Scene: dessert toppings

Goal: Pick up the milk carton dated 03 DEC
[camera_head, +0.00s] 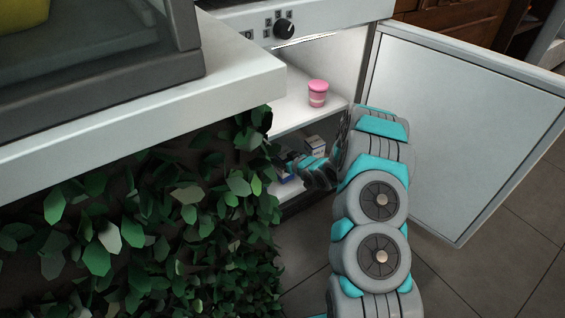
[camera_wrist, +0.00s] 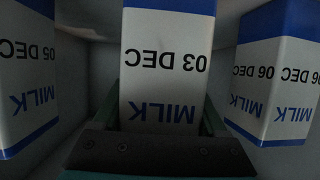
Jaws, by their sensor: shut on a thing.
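In the wrist view a white and blue milk carton dated 03 DEC (camera_wrist: 165,60) appears upside down, straight ahead between the fingers of my gripper (camera_wrist: 162,115). My gripper is shut on this carton. A carton dated 05 DEC (camera_wrist: 30,75) stands at the left edge of the wrist view, apart from my gripper. A carton dated 06 DEC (camera_wrist: 275,85) stands at the right. In the head view my gripper reaches into the lower shelf of the open fridge, mostly hidden by my arm and leaves.
A pink cup (camera_head: 317,93) stands on the fridge's upper shelf (camera_head: 290,112), above my gripper. The open fridge door (camera_head: 465,120) is right of my arm. A leafy plant (camera_head: 140,225) and a white counter (camera_head: 140,110) lie to the left.

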